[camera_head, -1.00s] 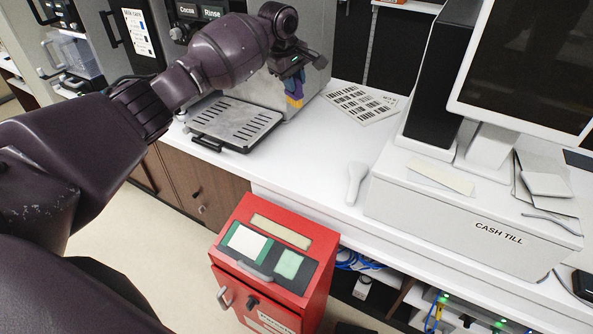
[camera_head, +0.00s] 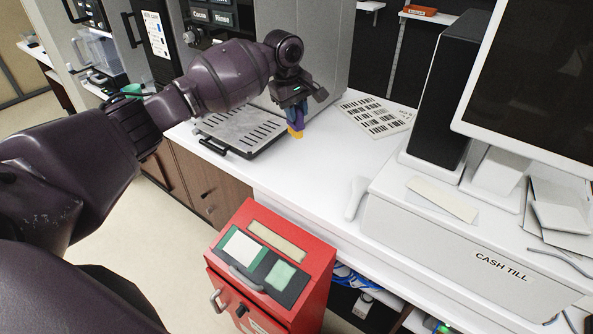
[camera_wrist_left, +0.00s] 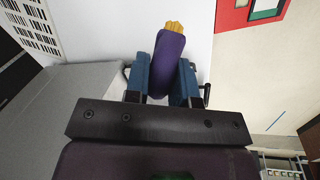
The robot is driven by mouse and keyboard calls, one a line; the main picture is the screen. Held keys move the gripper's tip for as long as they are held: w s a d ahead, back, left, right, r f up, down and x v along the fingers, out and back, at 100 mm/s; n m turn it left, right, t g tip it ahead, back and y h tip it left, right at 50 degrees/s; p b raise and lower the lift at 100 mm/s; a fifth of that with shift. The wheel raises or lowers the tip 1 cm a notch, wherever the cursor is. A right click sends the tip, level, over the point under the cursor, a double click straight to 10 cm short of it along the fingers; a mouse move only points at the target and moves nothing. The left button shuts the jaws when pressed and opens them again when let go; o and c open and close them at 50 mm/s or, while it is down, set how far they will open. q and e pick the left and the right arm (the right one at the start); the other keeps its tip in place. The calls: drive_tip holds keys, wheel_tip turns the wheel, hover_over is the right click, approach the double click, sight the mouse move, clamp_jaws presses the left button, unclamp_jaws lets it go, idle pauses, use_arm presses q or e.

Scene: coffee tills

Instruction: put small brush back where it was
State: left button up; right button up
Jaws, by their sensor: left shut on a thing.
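My left gripper (camera_head: 293,108) is shut on the small brush, which has a purple handle and yellow bristles (camera_head: 296,134). In the head view it hangs above the white counter, bristles down, just right of the drip tray. In the left wrist view the brush (camera_wrist_left: 170,62) sits between the two blue fingers (camera_wrist_left: 162,82), with its bristles pointing away from the gripper. The white counter (camera_wrist_left: 186,18) shows beyond it. I cannot tell the exact gap between bristles and counter. My right gripper is not in view.
The slotted drip tray (camera_head: 243,129) of the grey coffee machine (camera_head: 325,45) is left of the brush. A barcode sheet (camera_head: 376,115) lies behind right. A white handheld scanner (camera_head: 356,197) lies by the cash till (camera_head: 460,250). A red box (camera_head: 272,270) stands in front. The counter between is clear.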

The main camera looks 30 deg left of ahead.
use_arm(q)
wheel_tip(320, 180, down, 18)
drive_tip(key=b, duration=0.3)
drive_tip(key=shift+r, duration=0.2)
drive_tip(key=shift+d, duration=0.1)
drive_tip(key=o, duration=0.8)
drive_tip(key=shift+f, duration=0.1)
